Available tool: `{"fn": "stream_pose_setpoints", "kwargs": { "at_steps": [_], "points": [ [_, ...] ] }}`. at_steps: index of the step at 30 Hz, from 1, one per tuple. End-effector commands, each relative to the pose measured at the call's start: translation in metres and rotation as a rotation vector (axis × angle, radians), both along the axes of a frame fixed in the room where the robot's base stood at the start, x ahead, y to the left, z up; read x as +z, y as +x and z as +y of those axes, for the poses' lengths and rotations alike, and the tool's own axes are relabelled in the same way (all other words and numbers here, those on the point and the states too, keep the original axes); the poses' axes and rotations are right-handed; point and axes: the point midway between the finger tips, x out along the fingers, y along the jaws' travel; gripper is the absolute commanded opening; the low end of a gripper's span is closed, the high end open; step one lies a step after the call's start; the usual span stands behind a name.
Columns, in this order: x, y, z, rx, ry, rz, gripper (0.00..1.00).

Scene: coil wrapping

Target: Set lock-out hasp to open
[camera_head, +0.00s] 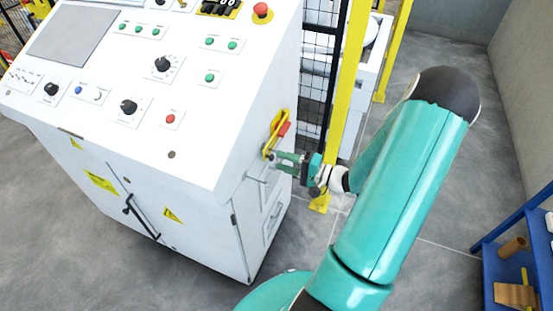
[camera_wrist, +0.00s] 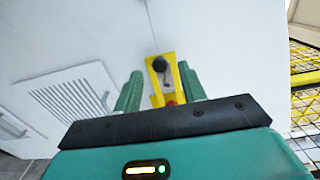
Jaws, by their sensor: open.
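The lock-out hasp (camera_head: 268,146) is a yellow piece with a red part, on the right side wall of the white control cabinet. In the wrist view the yellow hasp (camera_wrist: 155,99) shows between my fingers, with a dark round knob (camera_wrist: 160,64) on it and red at its lower end. My gripper (camera_head: 277,162) is open at the lower end of the hasp. In the wrist view its two green fingers (camera_wrist: 161,80) stand apart, on either side of the yellow piece. Whether the fingers touch it I cannot tell. My gripper's body hides the lowest part there.
The white cabinet (camera_head: 200,150) carries knobs, buttons and a screen on its sloped top. A yellow post (camera_head: 346,90) and black mesh fence stand just behind my gripper. A blue shelf (camera_head: 490,262) stands at the lower right. A louvred vent (camera_wrist: 72,98) lies left of the hasp.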

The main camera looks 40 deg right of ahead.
Motion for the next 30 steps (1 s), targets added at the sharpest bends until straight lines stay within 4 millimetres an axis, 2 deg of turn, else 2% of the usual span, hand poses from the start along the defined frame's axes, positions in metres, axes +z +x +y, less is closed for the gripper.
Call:
{"fn": "stream_pose_setpoints", "kwargs": {
  "at_steps": [3,6,15,16,22,30],
  "points": [
    [0.0,0.015,0.009,0.003,0.001,-0.001,0.41],
    [0.0,0.022,0.013,0.002,0.0,0.0,0.41],
    [0.0,0.025,0.015,0.002,0.0,0.0,0.41],
    [0.0,0.025,0.015,0.002,0.0,0.0,0.39],
    [0.0,0.025,0.015,0.002,0.0,0.0,0.0],
    [0.0,0.024,0.014,0.005,0.0,0.0,0.0]
  ]
}}
